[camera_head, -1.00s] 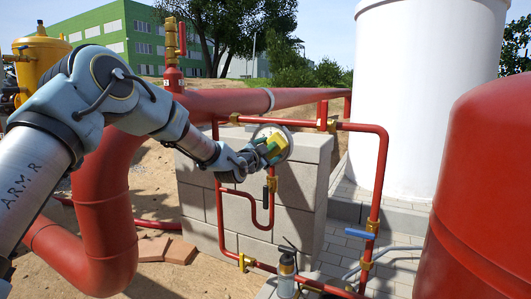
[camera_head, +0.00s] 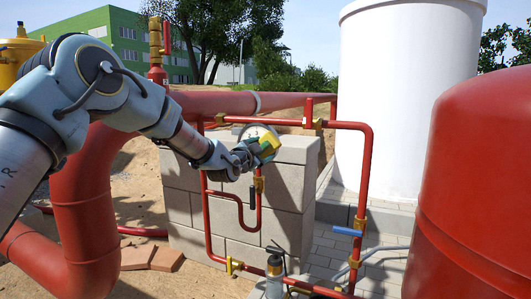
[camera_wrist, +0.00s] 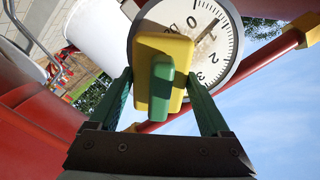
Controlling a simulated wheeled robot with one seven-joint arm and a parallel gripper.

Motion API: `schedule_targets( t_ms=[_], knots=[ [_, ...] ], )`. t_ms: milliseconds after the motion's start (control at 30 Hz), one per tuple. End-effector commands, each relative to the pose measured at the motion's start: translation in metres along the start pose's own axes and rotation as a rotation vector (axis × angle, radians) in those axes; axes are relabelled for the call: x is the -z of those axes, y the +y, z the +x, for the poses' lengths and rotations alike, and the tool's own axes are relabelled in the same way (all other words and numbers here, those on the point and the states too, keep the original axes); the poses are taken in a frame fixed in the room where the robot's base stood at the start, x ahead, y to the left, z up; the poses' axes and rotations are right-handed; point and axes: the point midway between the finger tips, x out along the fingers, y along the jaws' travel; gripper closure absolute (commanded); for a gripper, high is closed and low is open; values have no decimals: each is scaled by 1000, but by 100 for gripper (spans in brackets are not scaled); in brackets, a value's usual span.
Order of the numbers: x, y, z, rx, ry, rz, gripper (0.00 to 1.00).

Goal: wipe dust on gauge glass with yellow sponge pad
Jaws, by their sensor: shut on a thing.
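My gripper (camera_head: 254,155) is shut on the green grip of the yellow sponge pad (camera_head: 267,146). In the wrist view the pad (camera_wrist: 176,48) sits between the green fingers of my gripper (camera_wrist: 161,88), in front of the round white gauge (camera_wrist: 228,42). The pad hides the left and middle of the dial; several numerals show around it. A brownish smudge of dust (camera_wrist: 205,45) shows on the glass right of the pad. In the head view the gauge (camera_head: 256,130) shows above and behind the pad. I cannot tell whether the pad touches the glass.
Thin red pipes (camera_head: 365,180) with brass fittings run around the gauge. A grey block wall (camera_head: 238,220) stands behind. A blue-handled valve (camera_head: 353,232) is lower right. A large red tank (camera_head: 470,190) fills the right side, and a thick red pipe (camera_head: 85,200) is at left.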

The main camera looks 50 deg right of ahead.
Motion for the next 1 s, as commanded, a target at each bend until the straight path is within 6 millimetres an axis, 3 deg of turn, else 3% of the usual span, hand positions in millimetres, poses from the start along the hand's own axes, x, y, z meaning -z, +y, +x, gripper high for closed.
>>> schedule_targets(
  t_ms=[667, 700, 1000],
  knots=[
    [-36, -37, 1, 6, -2, 2, 63],
    [-38, -39, 1, 6, -2, 2, 71],
    [-49, -51, 1, 11, -7, 3, 71]
  ],
)
